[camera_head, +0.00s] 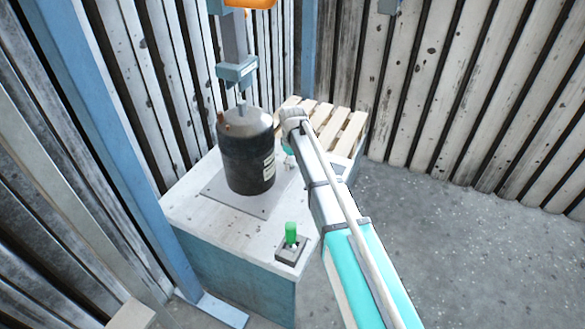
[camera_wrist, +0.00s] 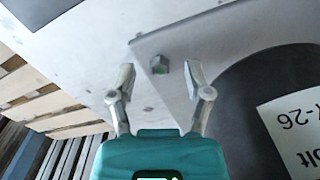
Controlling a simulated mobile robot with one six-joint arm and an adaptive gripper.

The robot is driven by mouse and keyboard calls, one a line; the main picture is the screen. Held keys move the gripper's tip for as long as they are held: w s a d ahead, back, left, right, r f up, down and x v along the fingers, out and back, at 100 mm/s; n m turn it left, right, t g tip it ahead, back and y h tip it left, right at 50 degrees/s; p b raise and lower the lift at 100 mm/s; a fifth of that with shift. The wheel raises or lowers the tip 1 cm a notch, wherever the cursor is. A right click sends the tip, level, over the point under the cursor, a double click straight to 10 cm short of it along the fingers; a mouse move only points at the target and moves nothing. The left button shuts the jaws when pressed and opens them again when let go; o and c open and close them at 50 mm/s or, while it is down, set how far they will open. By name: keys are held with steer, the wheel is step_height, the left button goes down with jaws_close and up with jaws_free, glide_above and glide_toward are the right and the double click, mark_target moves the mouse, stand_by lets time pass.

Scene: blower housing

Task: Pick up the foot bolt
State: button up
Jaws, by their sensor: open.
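The foot bolt (camera_wrist: 159,67) is a small grey hex-headed bolt with a green mark, at the corner of a grey metal plate (camera_wrist: 215,28) in the wrist view. My gripper (camera_wrist: 161,78) is open, with one finger to the left and one to the right of the bolt. Both fingers look apart from it; their height over the plate is hard to judge. The plate lies under a dark cylindrical housing (camera_head: 247,160) in the head view. There my gripper is mostly hidden behind my own arm, and I cannot make out this bolt.
The housing, with a white label (camera_wrist: 292,130), stands close right of my gripper in the wrist view. In the head view, a wooden pallet (camera_head: 345,130) lies behind the white-topped bench (camera_head: 190,210). A green-handled switch box (camera_head: 291,248) sits at its front. A press-like column (camera_head: 237,70) stands above the housing.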

jaws_close()
steer(key=shift+r, duration=0.15)
stand_by(0.4)
step_height(320, 180, up, 3)
steer(key=p, duration=0.3)
steer(key=shift+f, duration=0.2)
steer(key=s+d+r+p, duration=0.4)
steer(key=s+r+p, duration=0.6)
steer(key=s, duration=0.3)
steer(key=shift+s, duration=0.15)
steer(key=shift+d, duration=0.1)
steer(key=shift+r, duration=0.15)
steer(key=shift+r+p, duration=2.45)
steer(key=shift+p, duration=0.05)
